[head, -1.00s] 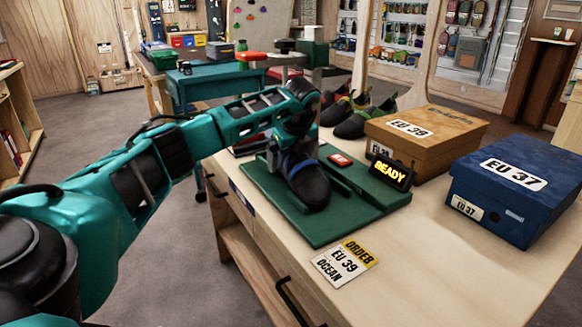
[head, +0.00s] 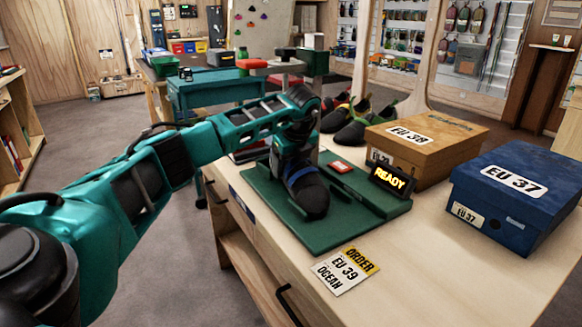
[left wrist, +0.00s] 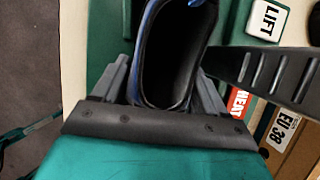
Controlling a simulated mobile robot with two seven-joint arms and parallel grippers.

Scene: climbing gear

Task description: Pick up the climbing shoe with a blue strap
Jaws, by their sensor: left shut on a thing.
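The black climbing shoe with a blue strap (head: 309,194) rests on the green board (head: 262,205) on the wooden bench, toe toward me. My left gripper (head: 292,150) comes down over the shoe's heel end. In the left wrist view, the shoe's opening (left wrist: 172,60) lies between the two grey fingers of my left gripper (left wrist: 168,80), which is shut on it. Part of the shoe's rear is hidden by the gripper in the head view. My right gripper is not in view.
A lit READY display (head: 391,177) stands on the board's right side. An orange-brown EU 38 box (head: 440,155) and a blue EU 37 box (head: 500,215) stand to the right. Other shoes (head: 350,130) are behind. An order card (head: 345,270) lies in front.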

